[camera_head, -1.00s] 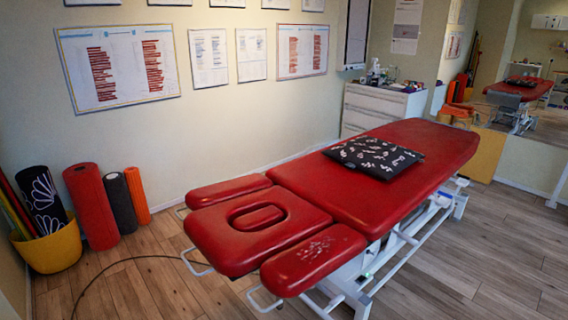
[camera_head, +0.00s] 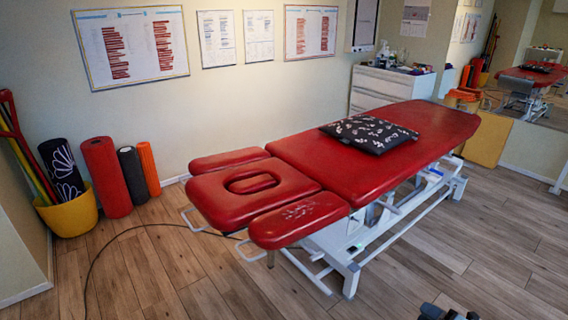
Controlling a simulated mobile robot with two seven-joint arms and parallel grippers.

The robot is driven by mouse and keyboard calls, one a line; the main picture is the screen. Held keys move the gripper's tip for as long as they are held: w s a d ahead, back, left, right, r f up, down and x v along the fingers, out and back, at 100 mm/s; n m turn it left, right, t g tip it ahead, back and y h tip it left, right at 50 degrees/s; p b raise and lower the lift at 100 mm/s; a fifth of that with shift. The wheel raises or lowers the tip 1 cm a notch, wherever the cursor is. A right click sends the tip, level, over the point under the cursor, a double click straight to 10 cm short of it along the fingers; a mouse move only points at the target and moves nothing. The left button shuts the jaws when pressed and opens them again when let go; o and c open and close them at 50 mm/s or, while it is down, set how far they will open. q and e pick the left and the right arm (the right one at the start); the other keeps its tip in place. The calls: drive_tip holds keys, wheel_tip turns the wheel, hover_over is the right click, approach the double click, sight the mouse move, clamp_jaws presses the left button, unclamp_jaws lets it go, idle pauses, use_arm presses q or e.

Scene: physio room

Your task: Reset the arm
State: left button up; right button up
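A dark part of my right gripper (camera_head: 446,313) shows at the bottom edge of the head view, right of the middle. Only a small piece of it is in the picture, so I cannot tell if it is open or shut. It is over the wooden floor, in front of the red treatment table and apart from it. My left gripper is not in view.
The red treatment table (camera_head: 385,165) with a black patterned cushion (camera_head: 368,133) stands in the middle. A yellow bucket (camera_head: 70,216) and upright foam rollers (camera_head: 106,177) stand at the left wall. A cable (camera_head: 92,262) lies on the floor. The front right floor is clear.

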drive_tip(key=s+a+r+m+g+h, duration=0.25)
drive_tip(key=s+a+m, duration=0.25)
drive_tip(key=s+m, duration=0.55)
drive_tip(key=s+a+r+m+g+h, duration=0.1)
drive_tip(key=s+a+m+h, duration=0.5)
drive_tip(key=s, duration=0.8)
drive_tip(key=w+a+r+m+t+y, duration=0.2)
drive_tip(key=a+m, duration=0.4)
drive_tip(key=a, duration=0.3)
use_arm(q)
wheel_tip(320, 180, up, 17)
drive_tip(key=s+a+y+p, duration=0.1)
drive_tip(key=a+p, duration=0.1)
drive_tip(key=p, duration=2.4)
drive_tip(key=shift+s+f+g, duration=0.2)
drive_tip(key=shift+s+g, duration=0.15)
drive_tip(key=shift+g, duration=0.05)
use_arm(e)
wheel_tip(320, 180, up, 17)
drive_tip(key=s+d, duration=0.1)
drive_tip(key=d, duration=0.1)
drive_tip(key=shift+f+g, duration=0.2)
drive_tip(key=shift+g, duration=0.25)
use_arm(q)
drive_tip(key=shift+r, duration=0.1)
use_arm(e)
drive_tip(key=shift+h, duration=0.25)
